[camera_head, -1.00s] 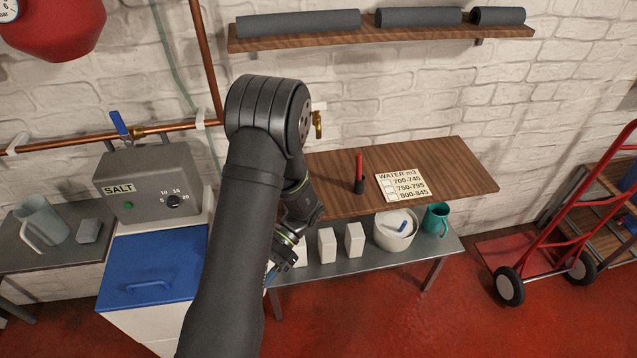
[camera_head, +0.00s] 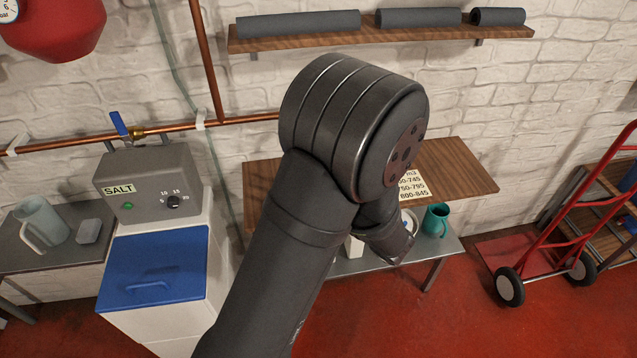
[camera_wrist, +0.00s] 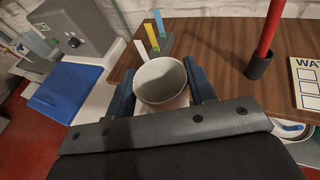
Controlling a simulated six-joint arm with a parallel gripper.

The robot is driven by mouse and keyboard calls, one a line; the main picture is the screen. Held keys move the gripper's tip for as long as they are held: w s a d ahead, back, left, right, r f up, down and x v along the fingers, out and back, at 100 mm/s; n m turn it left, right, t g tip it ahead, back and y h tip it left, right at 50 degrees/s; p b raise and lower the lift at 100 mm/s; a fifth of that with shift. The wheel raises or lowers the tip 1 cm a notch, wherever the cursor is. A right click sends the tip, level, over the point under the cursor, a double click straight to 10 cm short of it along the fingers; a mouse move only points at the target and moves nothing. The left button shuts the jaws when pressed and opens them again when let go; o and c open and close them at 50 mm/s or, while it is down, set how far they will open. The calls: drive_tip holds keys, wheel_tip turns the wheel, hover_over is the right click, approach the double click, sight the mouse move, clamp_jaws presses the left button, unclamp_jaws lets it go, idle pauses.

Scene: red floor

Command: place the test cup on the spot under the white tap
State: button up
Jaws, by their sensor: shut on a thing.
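The test cup (camera_wrist: 160,80), a white round cup seen from above, is between the two blue-grey fingers of my gripper (camera_wrist: 159,87) in the wrist view. My gripper is shut on it. The cup's mouth faces the camera and its inside looks empty. Its base is hidden, so I cannot tell whether it touches anything. The cup is near the left part of the wooden shelf (camera_wrist: 212,40). In the head view my arm hides the gripper and cup. The white tap and the spot under it do not show in either view now.
Coloured strips (camera_wrist: 152,37) stand just beyond the cup; a red pen (camera_wrist: 270,25) in a dark holder stands to the right. The salt unit's blue lid (camera_wrist: 68,90) is at left. A teal mug (camera_head: 436,219) stands on the lower table. A red hand truck (camera_head: 560,225) is at right.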

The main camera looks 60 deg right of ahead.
drive_tip(key=shift+d+r, duration=0.1)
drive_tip(key=shift+d, duration=0.35)
drive_tip(key=w+d, duration=1.3)
drive_tip(key=shift+w+d+f, duration=0.1)
drive_tip(key=shift+d+f, duration=0.05)
drive_tip(key=shift+f, duration=1)
drive_tip(key=shift+w+d+f, duration=0.1)
drive_tip(key=shift+f, duration=1.1)
drive_tip(key=shift+w+d+f, duration=0.1)
drive_tip(key=shift+d+f, duration=0.05)
drive_tip(key=shift+f, duration=1)
drive_tip(key=o, duration=1)
drive_tip(key=shift+f, duration=0.1)
